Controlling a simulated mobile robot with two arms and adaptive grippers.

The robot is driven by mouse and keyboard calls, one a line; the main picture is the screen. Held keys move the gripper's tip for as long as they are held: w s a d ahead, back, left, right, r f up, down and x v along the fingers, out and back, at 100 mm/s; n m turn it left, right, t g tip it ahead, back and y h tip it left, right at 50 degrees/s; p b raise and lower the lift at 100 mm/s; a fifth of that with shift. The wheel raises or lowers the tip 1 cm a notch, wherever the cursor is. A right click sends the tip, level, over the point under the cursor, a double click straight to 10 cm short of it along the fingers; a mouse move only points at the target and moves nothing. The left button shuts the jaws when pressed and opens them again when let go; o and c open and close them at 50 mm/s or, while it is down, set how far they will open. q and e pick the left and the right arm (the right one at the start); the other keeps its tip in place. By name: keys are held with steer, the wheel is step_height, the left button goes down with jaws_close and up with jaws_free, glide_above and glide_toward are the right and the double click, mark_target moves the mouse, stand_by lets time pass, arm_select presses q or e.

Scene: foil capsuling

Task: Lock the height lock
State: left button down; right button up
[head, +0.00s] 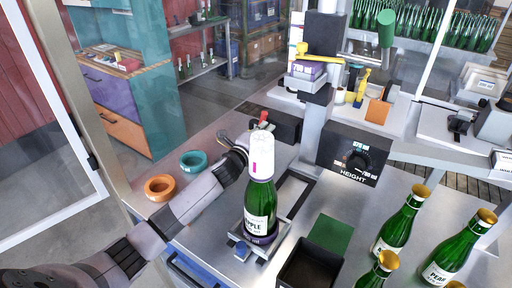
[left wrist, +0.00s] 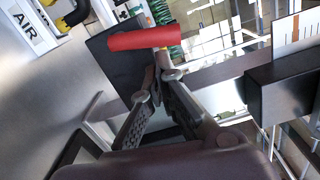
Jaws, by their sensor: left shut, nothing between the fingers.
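The height lock appears to be the red handle, a plain red cylinder (left wrist: 145,38) lying crosswise in the left wrist view. In the head view its red end (head: 263,117) shows small behind the white-capped bottle. My left gripper (left wrist: 161,66) is shut and empty, its fingertips just below the handle in the picture; I cannot tell whether they touch it. In the head view the left arm reaches in from the left, and the gripper (head: 252,133) is partly hidden by the bottle's white capsule. A black panel marked HEIGHT (head: 353,178) with a dial faces the front.
A green bottle with a white capsule (head: 260,200) stands upright in the holder, close beside my arm. Orange (head: 160,187) and teal rings (head: 193,161) lie on the bench at left. Several gold-topped bottles (head: 400,222) stand at right. An open dark box (head: 308,268) is in front.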

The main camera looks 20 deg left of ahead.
arm_select(q)
steer(key=s+a, duration=0.1)
steer(key=s, duration=1)
